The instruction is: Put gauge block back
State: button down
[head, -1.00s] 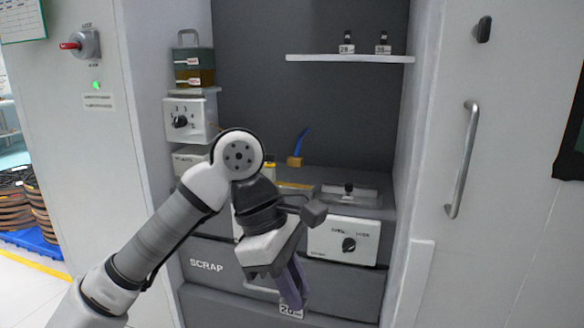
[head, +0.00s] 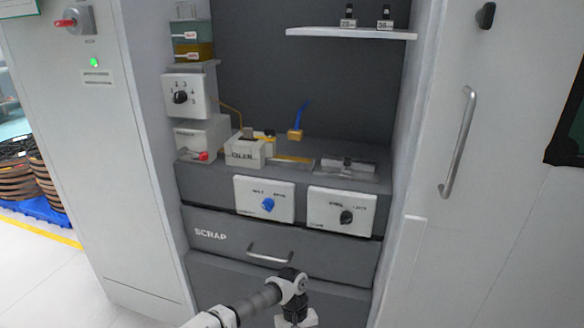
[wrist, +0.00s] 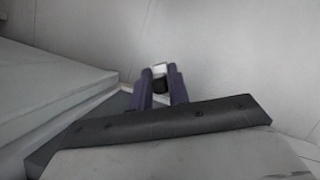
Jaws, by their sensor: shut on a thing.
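My gripper (wrist: 160,76) is shut on a gauge block (wrist: 159,84), which shows as a dark and white piece between the two purple fingers in the wrist view. Its label cannot be read there. In the head view my wrist is low at the bottom edge, in front of the lower cabinet, and the fingers and block are out of view. Two other gauge blocks, a left one (head: 348,18) and a right one (head: 385,18), stand on the white shelf (head: 350,34) at upper right, behind small number labels. The shelf is far above my gripper.
The SCRAP drawer (head: 225,238) is shut, its handle above my wrist. Knob panels, a white box (head: 245,152) and a blue-handled brush (head: 300,120) are on the bench. A tall door handle (head: 460,150) is at right. The shelf's left part is clear.

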notch_tip(320, 180, down, 6)
jog(key=s+a+m+y, duration=0.1)
jog(key=s+a+m, duration=0.1)
jog(key=shift+s+m, duration=0.3)
jog(key=shift+m, duration=0.1)
jog(key=shift+d+f, duration=0.15)
dwell(0.4)
dwell(0.4)
